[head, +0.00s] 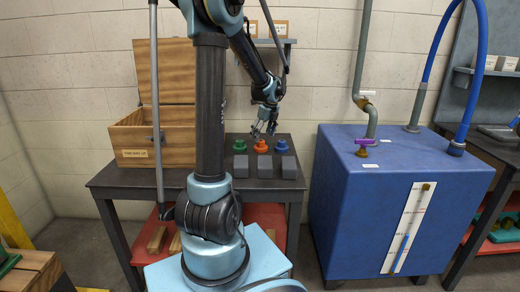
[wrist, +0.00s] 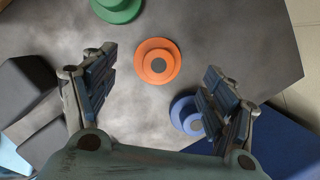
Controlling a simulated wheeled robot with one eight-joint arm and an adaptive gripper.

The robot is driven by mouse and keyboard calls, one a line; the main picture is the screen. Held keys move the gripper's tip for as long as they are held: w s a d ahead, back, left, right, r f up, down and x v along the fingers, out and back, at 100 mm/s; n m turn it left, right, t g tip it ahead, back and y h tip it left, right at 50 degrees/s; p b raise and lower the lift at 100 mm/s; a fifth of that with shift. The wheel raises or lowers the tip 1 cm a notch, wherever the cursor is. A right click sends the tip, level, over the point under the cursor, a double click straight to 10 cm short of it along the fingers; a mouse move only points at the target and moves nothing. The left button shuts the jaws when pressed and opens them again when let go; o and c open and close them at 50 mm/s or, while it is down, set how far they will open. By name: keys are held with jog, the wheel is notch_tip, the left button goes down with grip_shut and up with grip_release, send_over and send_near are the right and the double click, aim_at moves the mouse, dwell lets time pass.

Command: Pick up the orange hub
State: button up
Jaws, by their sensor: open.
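The orange hub (head: 261,147) sits on the dark tabletop between a green hub (head: 240,146) and a blue hub (head: 281,146). In the wrist view the orange hub (wrist: 157,61) is a stepped disc with a dark round centre, ahead of my gripper (wrist: 157,72) and roughly centred between its spread fingers. The green hub (wrist: 116,8) is cut off at the top edge. The blue hub (wrist: 187,113) is partly hidden by the right finger. In the head view my gripper (head: 264,130) is above the hubs, open and empty, apart from the orange hub.
An open wooden crate (head: 153,143) is on the table's left.

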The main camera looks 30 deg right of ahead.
aim_at(261, 141)
jog(key=shift+x, duration=2.7)
jog(key=shift+s, duration=0.1)
jog(key=shift+a, duration=0.1)
jog(key=c, duration=1.5)
jog(key=shift+r, duration=0.1)
